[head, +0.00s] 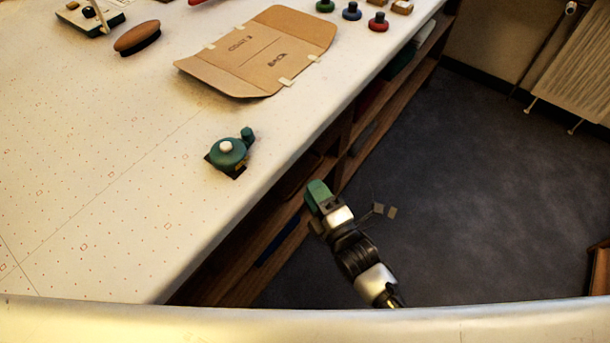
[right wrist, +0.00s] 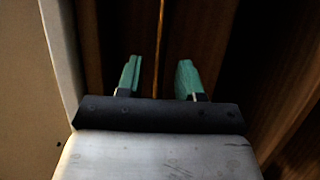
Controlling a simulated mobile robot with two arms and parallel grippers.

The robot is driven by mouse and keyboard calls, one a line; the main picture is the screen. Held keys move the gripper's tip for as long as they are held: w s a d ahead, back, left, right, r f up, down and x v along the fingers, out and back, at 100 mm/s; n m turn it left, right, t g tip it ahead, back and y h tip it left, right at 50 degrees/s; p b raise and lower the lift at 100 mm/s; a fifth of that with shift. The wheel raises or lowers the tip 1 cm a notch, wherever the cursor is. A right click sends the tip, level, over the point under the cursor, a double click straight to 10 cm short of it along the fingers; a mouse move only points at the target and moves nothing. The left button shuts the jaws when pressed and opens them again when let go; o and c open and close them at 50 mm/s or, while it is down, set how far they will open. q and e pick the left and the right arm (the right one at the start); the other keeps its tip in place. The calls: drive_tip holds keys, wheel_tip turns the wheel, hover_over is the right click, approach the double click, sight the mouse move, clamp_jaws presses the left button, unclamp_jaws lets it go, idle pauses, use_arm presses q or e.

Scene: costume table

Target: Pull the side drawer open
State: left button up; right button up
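The table's wooden side (head: 275,238) shows below the right edge of the tabletop, with open shelf bays in it. I cannot pick out the drawer front or its handle for certain in the head view. My right gripper (head: 318,193) is beside this wooden side, below the tabletop edge. In the right wrist view my right gripper (right wrist: 159,78) is open, its two green fingers apart with nothing seen held. Dark brown wood (right wrist: 205,35) lies ahead, and a thin lighter strip (right wrist: 159,45) runs between the fingers; contact cannot be told. My left gripper is not in view.
The white tabletop (head: 90,190) carries a green round device (head: 228,152), a cardboard piece (head: 262,52), a brown brush (head: 137,38) and several small coloured knobs at the back. Grey floor (head: 480,180) right of the table is free. A radiator (head: 580,60) stands at the far right.

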sight(306, 176)
drive_tip(key=shift+x, duration=2.25)
drive_tip(key=shift+d+f, duration=0.1)
drive_tip(key=shift+c, duration=0.3)
clamp_jaws()
